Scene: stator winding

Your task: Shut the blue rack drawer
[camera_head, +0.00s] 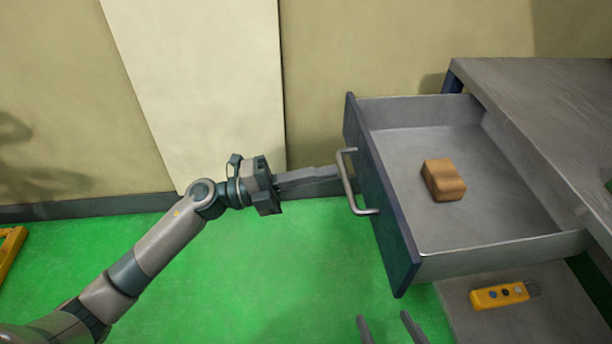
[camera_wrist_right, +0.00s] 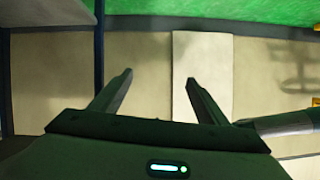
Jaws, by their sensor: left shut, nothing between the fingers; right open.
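The blue rack drawer (camera_head: 383,205) is pulled out to the left from under a grey worktop in the head view. Its front is dark blue with a grey bar handle (camera_head: 349,184), and its grey tray is open to view. My left gripper (camera_head: 338,173) is shut and empty, its fingertips close to the handle; I cannot tell if they touch it. My right gripper (camera_head: 388,322) shows only its fingertips at the bottom of the head view, below the drawer front. It is open and empty in the right wrist view (camera_wrist_right: 160,82).
A brown block (camera_head: 443,180) lies inside the drawer. The grey worktop (camera_head: 540,95) is at the right. A yellow handheld device (camera_head: 499,295) lies on a lower grey shelf (camera_head: 570,315) beneath the drawer. A wall stands behind.

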